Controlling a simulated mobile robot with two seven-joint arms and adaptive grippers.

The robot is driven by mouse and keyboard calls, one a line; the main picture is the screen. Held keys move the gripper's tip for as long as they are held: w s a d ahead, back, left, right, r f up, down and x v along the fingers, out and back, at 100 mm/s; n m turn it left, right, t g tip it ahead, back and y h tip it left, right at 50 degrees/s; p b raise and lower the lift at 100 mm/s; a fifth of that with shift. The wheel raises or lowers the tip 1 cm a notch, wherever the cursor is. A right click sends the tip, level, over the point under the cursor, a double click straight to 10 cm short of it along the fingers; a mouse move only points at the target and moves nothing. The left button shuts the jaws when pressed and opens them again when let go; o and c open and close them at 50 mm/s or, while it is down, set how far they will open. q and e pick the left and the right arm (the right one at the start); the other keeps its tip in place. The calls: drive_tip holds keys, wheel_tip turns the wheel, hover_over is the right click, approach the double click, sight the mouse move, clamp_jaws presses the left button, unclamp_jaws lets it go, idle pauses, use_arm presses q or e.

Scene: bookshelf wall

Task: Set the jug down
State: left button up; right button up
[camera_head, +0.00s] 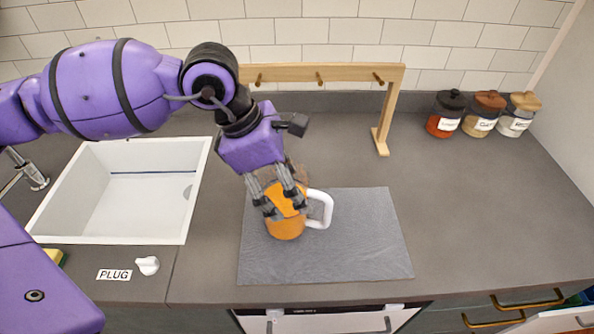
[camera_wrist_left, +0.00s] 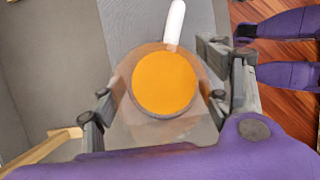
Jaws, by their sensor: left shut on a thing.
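The jug (camera_head: 286,222) is a clear vessel with orange contents and a white handle that points right in the head view. It appears upright, over the left part of the grey mat (camera_head: 365,240). My left gripper (camera_head: 285,207) is shut on the jug from above, with one finger on each side. In the left wrist view the jug (camera_wrist_left: 164,84) sits between the fingertips, its round orange top facing the camera. I cannot tell whether its base touches the mat. My right gripper is not in view.
A white sink (camera_head: 125,190) lies to the left. A wooden rack with pegs (camera_head: 320,73) stands behind the mat. Several lidded jars, including a red one (camera_head: 445,114), stand at the back right. A "PLUG" label (camera_head: 114,275) and white knob (camera_head: 147,265) are front left. The right counter is clear.

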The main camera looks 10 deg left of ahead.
use_arm(q)
drive_tip(key=shift+f, duration=1.4)
drive_tip(key=shift+f, duration=0.2)
drive_tip(key=o, duration=2.1)
drive_tip(key=shift+r, duration=0.25)
drive_tip(key=v, duration=1.1)
drive_tip(key=shift+s+a+r, duration=0.15)
drive_tip(key=shift+a+r, duration=0.05)
drive_tip(key=shift+r, duration=0.15)
